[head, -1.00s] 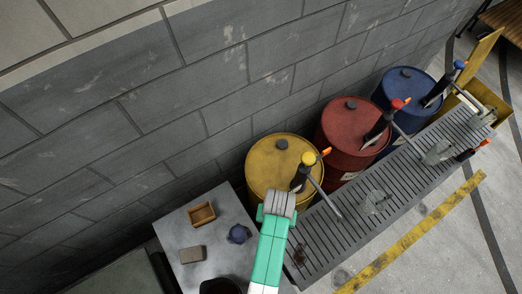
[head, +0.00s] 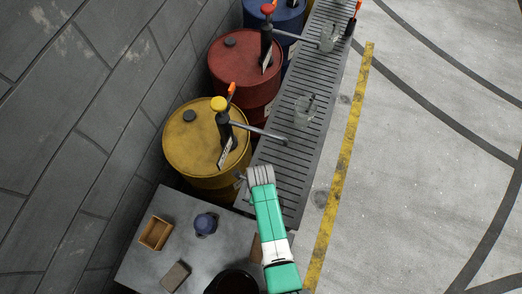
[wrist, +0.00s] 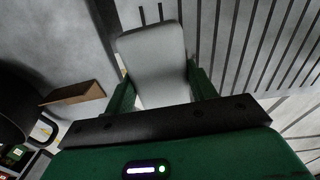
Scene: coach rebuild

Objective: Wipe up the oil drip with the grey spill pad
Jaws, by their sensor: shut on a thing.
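My gripper (wrist: 160,80) shows in the wrist view, its two green fingers shut on the grey spill pad (wrist: 152,55). The pad is a pale grey rounded slab that sticks out past the fingers. Its far end lies between bare grey surface on the left and slatted grating on the right. I cannot tell whether it touches anything. I cannot make out the oil drip for certain in either current view.
A grey bench (head: 150,262) holds a wooden tray (head: 156,233), a brown block (head: 174,277), a blue-lidded item (head: 206,223) and a black container (head: 232,284). Yellow (head: 205,150), red (head: 240,70) and blue drums line the wall.

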